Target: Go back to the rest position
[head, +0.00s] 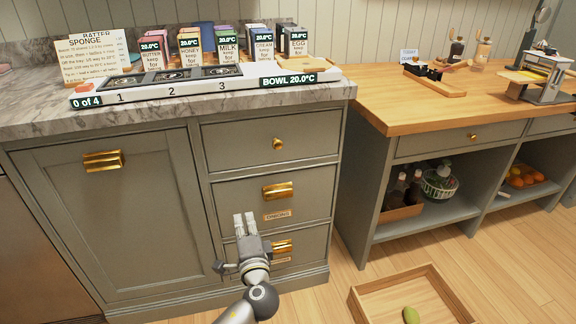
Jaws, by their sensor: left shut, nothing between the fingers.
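My left gripper (245,224) is in the lower middle of the head view, its arm coming up from the bottom edge. Its fingers are shut and hold nothing. They point up and away, in front of the lower drawers of the grey cabinet (160,200). The gripper covers part of the bottom drawer and its brass handle (283,246). I cannot tell whether it touches the cabinet front. My right gripper is not in view.
A marble counter (40,112) holds a numbered tray (250,84) and several labelled cartons (228,46). A wooden counter (400,112) with open shelves stands at right. A wooden tray (372,303) with a green item (411,314) lies low at right, above or on the floor.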

